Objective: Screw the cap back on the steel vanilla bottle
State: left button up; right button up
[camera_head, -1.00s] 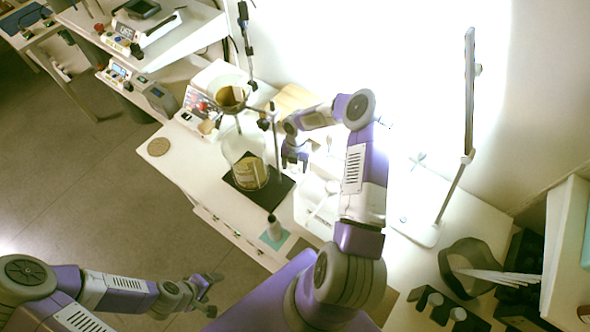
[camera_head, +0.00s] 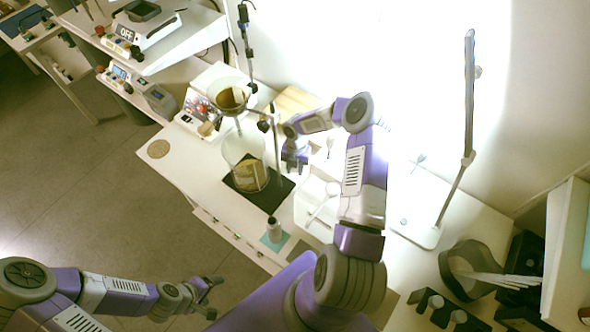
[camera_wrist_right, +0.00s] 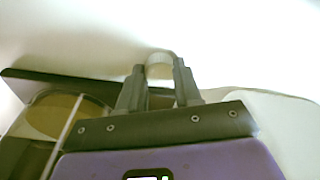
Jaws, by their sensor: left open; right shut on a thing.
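A small steel bottle (camera_head: 274,229) stands upright on a teal mat (camera_head: 268,245) near the table's front edge; its top looks dark and its label cannot be read. My right gripper (camera_head: 292,166) is behind the bottle, beside the glass vessel and apart from the bottle. In the right wrist view, the right gripper (camera_wrist_right: 160,78) is shut on a small pale rounded thing (camera_wrist_right: 160,66) that looks like a cap. My left gripper (camera_head: 208,296) is open and empty over the floor side, low in the head view.
A glass vessel (camera_head: 240,150) stands on a black plate (camera_head: 275,195) left of my right gripper, with a funnel (camera_head: 230,90) on a stand above. A white tray (camera_head: 312,212) lies right of the bottle. A lamp (camera_head: 418,232) and dark holder (camera_head: 440,306) are further right.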

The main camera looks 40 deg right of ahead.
aim_at(295, 170)
notch_tip(295, 170, up, 10)
jog(key=p, duration=0.1)
dwell(0.5)
